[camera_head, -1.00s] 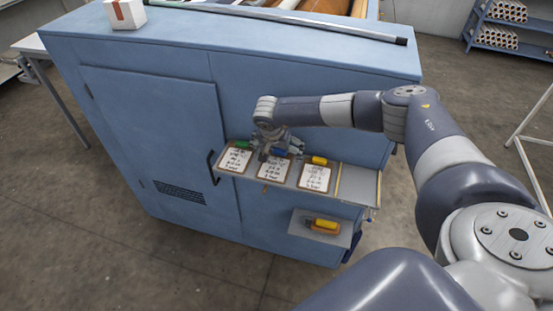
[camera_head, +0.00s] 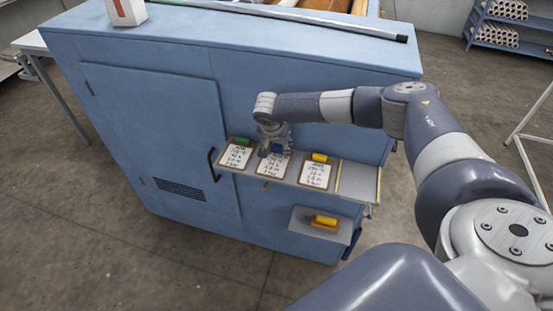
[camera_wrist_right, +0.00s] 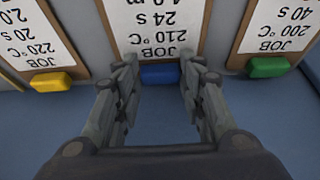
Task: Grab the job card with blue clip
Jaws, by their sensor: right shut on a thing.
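The job card with the blue clip (camera_head: 273,167) is the middle of three cards on the shelf of the blue cabinet. My right gripper (camera_head: 272,151) is at its top edge and mostly hides the clip in the head view. In the right wrist view the blue clip (camera_wrist_right: 159,74) sits between the two fingers of my right gripper (camera_wrist_right: 159,80), which are shut on it. The card still appears to rest on the shelf. My left gripper is out of view.
The card with the green clip (camera_head: 236,156) lies to the left and the card with the yellow clip (camera_head: 315,174) to the right, both close by. The shelf's right end (camera_head: 357,183) is bare. A lower small shelf (camera_head: 301,219) holds a yellow-and-orange object (camera_head: 324,221).

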